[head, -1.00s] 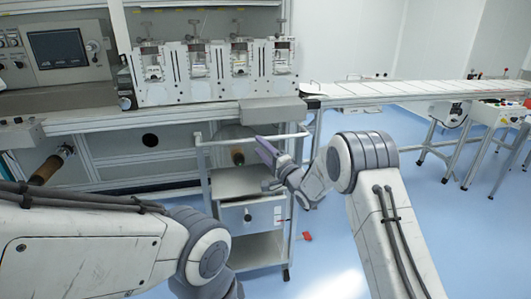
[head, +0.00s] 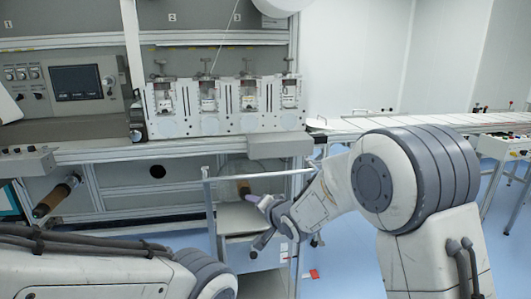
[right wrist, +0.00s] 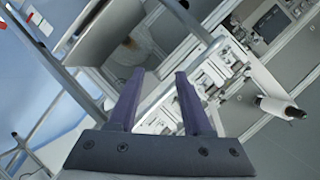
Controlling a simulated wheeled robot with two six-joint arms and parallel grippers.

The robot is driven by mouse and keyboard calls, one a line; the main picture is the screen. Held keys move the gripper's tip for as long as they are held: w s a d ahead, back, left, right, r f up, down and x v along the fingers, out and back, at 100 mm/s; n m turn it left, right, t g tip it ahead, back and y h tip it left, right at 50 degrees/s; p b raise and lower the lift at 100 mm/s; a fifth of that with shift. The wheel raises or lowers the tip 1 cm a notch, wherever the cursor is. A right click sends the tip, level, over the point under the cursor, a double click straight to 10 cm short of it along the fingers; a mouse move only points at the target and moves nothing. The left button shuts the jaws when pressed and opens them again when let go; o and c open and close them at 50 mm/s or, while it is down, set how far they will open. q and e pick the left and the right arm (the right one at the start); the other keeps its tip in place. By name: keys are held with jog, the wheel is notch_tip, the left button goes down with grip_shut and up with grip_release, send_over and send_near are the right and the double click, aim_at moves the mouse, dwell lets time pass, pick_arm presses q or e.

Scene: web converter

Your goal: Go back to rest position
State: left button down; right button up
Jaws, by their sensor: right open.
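My right gripper (head: 262,222) is in front of the wheeled cart in the head view, near the cart's upper rail. In the right wrist view its two purple fingers (right wrist: 155,88) stand apart with nothing between them. My left arm comes in low at the left of the head view, and its gripper is out of the picture.
The cart (head: 208,215) with its rail and shelves stands before the converter machine. The machine's row of white units (head: 225,105) sits above a ledge. A long conveyor table (head: 420,122) runs to the right.

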jog(key=s+d+f+n+g+h, duration=0.2)
jog(key=s+n+g, duration=0.2)
jog(key=s, duration=0.9)
jog(key=s+d+f+n+g+h, duration=0.15)
jog(key=s+n+g, duration=0.25)
jog(key=s, duration=0.9)
jog(key=s+d+f+n+g+h, duration=0.1)
jog(key=s+d+n+g+h, duration=0.2)
jog(key=s, duration=1.1)
notch_tip(320, 180, up, 16)
jog(key=s+n+g+y+p, duration=0.1)
jog(key=p, duration=1.5)
jog(key=shift+s+d+n, duration=0.2)
jog(key=shift+s+n, duration=0.05)
jog(key=shift+n, duration=0.15)
